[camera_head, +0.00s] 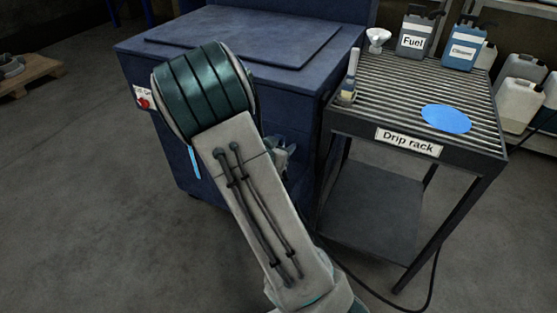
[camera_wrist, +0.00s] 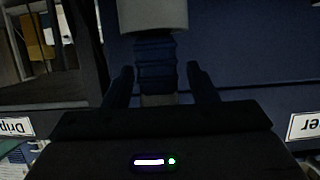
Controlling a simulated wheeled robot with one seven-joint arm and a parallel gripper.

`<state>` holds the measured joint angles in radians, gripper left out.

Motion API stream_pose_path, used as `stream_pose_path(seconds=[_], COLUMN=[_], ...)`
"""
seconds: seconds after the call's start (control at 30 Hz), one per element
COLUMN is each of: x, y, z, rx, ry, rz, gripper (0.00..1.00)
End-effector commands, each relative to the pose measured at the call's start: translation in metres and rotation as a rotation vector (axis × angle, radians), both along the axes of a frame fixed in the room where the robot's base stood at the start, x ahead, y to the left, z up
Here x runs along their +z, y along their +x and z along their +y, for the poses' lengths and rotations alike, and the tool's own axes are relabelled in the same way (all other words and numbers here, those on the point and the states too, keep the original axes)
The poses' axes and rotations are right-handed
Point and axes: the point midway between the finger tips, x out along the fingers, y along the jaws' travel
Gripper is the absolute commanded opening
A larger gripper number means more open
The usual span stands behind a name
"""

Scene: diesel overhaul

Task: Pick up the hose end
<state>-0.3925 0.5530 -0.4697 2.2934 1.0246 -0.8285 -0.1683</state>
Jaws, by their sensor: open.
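In the wrist view a dark blue ribbed piece, which looks like the hose end (camera_wrist: 155,62), stands between my fingers. A light grey cylinder (camera_wrist: 152,14) adjoins it at the top of the picture. My gripper (camera_wrist: 162,78) is open, with one dark finger on each side of the ribbed piece. A narrow gap seems to show at each side, but contact is hard to judge in the dark. In the head view my arm covers most of this spot beside the blue cabinet (camera_head: 290,85), and the hose end cannot be made out clearly.
The drip rack (camera_head: 408,141) stands right of the cabinet. It holds a funnel (camera_head: 378,38), a brush (camera_head: 350,80), a blue disc (camera_head: 446,118), a fuel jug (camera_head: 414,42) and a blue jug (camera_head: 463,50). A black cable (camera_head: 400,306) lies on the floor.

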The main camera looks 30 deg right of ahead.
Motion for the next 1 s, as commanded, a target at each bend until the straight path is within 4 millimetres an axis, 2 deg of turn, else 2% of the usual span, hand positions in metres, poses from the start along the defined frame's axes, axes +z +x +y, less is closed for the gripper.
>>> stream_pose_path(seconds=[0.27,0.4,0.47,0.77,0.87,1.0], x=[-0.001,-0.001,-0.001,0.003,0.015,0.044], y=[0.002,0.002,0.002,0.002,0.002,0.002], z=[-0.002,-0.002,-0.002,-0.002,-0.002,-0.003], rx=[0.001,0.001,0.000,0.000,0.000,-0.001], ry=[0.000,0.000,0.001,0.000,0.001,0.002], rz=[0.000,0.000,0.001,-0.003,-0.006,-0.007], gripper=[0.53,0.14,0.00,0.00,0.00,0.00])
